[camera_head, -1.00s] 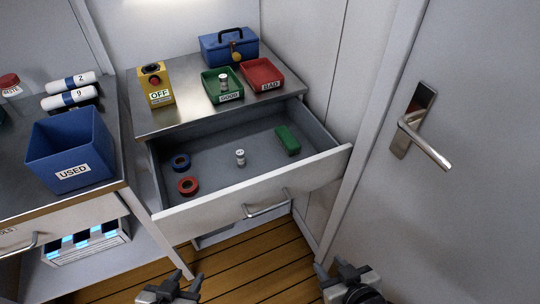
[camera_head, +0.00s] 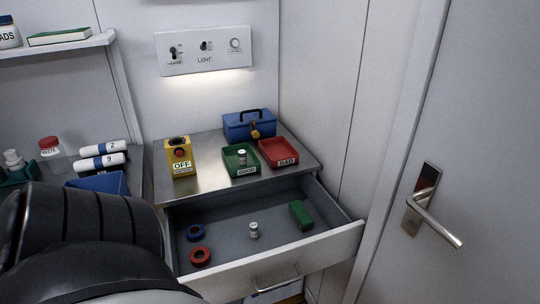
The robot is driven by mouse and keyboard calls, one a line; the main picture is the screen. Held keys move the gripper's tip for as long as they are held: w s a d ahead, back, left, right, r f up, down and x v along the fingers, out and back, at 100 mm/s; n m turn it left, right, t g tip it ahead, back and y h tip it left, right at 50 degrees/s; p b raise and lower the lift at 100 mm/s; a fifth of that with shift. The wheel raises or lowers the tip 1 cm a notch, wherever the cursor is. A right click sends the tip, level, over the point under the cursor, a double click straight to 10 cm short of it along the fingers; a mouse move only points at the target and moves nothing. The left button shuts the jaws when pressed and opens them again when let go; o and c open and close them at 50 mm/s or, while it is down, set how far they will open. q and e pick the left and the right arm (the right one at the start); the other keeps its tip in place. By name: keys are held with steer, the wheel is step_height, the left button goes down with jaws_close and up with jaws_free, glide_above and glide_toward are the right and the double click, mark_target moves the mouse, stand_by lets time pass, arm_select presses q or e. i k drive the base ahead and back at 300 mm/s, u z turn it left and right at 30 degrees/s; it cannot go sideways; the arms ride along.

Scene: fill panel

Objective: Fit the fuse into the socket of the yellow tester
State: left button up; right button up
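The yellow tester (camera_head: 180,157) stands on the left of the metal counter, with a dark opening on top, a red part on its front and an OFF label. One small white and grey fuse (camera_head: 254,230) stands upright in the open drawer. A similar fuse (camera_head: 242,157) stands in the green tray (camera_head: 232,166) labelled GOOD. A dark arm link of mine covers the lower left of the view. Neither of my grippers is in view.
The open drawer (camera_head: 215,214) also holds a blue ring (camera_head: 196,233), a red ring (camera_head: 200,256) and a green block (camera_head: 300,215). A red BAD tray (camera_head: 278,152) and a blue padlocked box (camera_head: 249,125) stand on the counter. A door handle (camera_head: 428,210) is at right.

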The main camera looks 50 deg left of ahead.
mark_target(184, 165)
steer(key=k, duration=0.25)
steer(key=u, duration=1.2)
